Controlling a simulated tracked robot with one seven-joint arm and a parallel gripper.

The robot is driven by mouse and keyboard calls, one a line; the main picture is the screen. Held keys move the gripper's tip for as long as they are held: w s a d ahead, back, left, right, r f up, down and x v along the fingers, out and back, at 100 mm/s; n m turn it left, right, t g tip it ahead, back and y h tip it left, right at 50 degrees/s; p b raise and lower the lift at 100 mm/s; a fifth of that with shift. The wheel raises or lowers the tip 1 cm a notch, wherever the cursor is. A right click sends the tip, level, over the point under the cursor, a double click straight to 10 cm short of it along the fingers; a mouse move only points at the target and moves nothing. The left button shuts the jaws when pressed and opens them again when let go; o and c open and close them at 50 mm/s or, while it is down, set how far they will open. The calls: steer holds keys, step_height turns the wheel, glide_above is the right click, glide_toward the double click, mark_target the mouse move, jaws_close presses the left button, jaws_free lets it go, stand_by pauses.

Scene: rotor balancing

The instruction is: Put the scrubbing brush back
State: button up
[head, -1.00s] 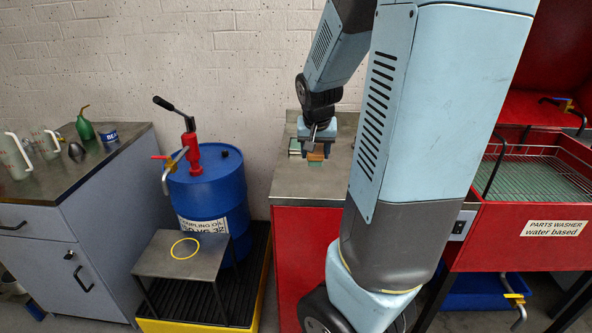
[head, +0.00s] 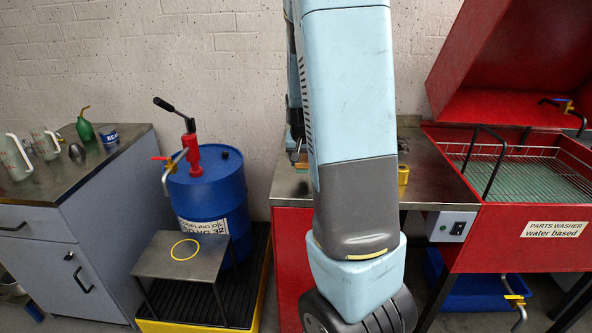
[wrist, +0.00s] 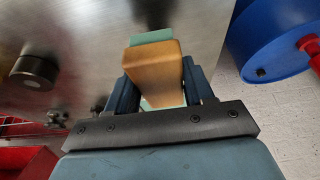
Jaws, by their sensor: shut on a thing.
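The scrubbing brush (wrist: 156,68) shows in the wrist view as a tan wooden block between the two fingers of my gripper (wrist: 160,90). My gripper is shut on it. A pale green piece (wrist: 152,37) shows just beyond the block, and more pale green shows below it; I cannot tell whether it is part of the brush or a thing under it. In the head view my arm hides most of the gripper and the brush, over the left part of the metal bench top (head: 291,186).
A blue drum (head: 208,193) with a red pump stands left of the bench. The red parts washer (head: 560,205) with a wire basket stands at the right. A yellow object (head: 403,174) is on the bench right of my arm. A dark cylinder (wrist: 34,72) stands on the metal surface.

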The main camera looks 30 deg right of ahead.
mark_target(302, 178)
steer(key=shift+w+f, duration=0.25)
steer(key=shift+f, duration=0.05)
steer(key=shift+x, duration=1.15)
steer(key=shift+s+a+f, duration=0.15)
steer(key=shift+f, duration=0.3)
steer(key=shift+f, duration=0.3)
steer(key=shift+s+a+f, duration=0.1)
steer(key=shift+s+f, duration=0.05)
steer(key=shift+f, duration=0.15)
